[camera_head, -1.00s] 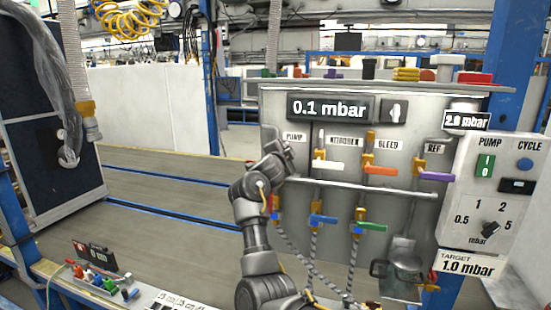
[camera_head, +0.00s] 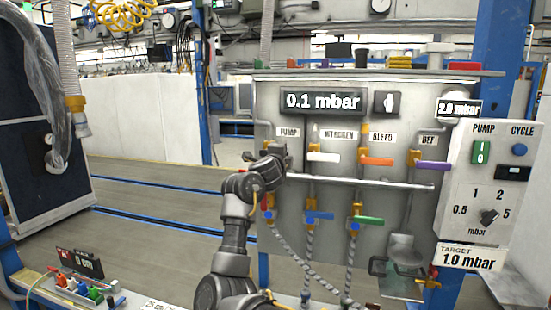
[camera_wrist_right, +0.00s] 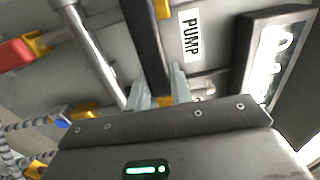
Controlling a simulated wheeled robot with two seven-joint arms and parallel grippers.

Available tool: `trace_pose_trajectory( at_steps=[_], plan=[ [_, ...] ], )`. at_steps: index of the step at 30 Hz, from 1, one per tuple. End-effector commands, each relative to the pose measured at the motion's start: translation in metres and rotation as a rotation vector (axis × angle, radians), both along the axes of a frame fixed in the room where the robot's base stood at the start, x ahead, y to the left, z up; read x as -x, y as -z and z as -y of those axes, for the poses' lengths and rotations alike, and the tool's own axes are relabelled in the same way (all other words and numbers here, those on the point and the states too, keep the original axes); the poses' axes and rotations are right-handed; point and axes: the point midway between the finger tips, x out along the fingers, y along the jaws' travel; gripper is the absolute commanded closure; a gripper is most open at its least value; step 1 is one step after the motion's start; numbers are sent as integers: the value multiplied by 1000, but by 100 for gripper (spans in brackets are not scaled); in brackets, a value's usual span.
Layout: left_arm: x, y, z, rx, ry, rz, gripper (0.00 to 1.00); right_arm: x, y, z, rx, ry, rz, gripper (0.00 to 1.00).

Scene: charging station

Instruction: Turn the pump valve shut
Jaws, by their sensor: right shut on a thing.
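The grey panel (camera_head: 335,232) carries a row of valves with coloured handles. The PUMP label (camera_head: 288,132) is above the leftmost valve, and the label also shows in the wrist view (camera_wrist_right: 190,35). My right gripper (camera_head: 275,150) is at that valve and hides its handle in the head view. In the wrist view my right fingers (camera_wrist_right: 160,88) are closed around the pump valve, with a bit of its yellow fitting (camera_wrist_right: 165,102) showing between them. How far the handle is turned cannot be seen. My left gripper is out of view.
White (camera_head: 323,157), orange (camera_head: 377,161) and purple (camera_head: 433,167) handles are to the right. A metal rail (camera_head: 365,183) runs just below them. The display (camera_head: 325,102) reads 0.1 mbar; the target card (camera_head: 468,256) reads 1.0 mbar.

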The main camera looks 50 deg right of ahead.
Motion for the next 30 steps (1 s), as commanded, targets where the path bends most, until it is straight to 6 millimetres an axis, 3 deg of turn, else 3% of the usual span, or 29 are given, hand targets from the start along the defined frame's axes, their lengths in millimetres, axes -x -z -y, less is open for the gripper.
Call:
trace_pose_trajectory(
  at_steps=[11,12,16,25,30],
  plan=[
    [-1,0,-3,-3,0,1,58,1,2,1,-7,4,5,100],
    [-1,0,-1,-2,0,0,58,1,2,1,-8,4,5,73],
    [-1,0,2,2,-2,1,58,0,2,0,-7,2,5,56],
    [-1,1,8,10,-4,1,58,0,1,-2,-4,0,5,56],
    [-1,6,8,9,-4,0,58,8,2,-19,-4,-1,6,56]
  ],
)
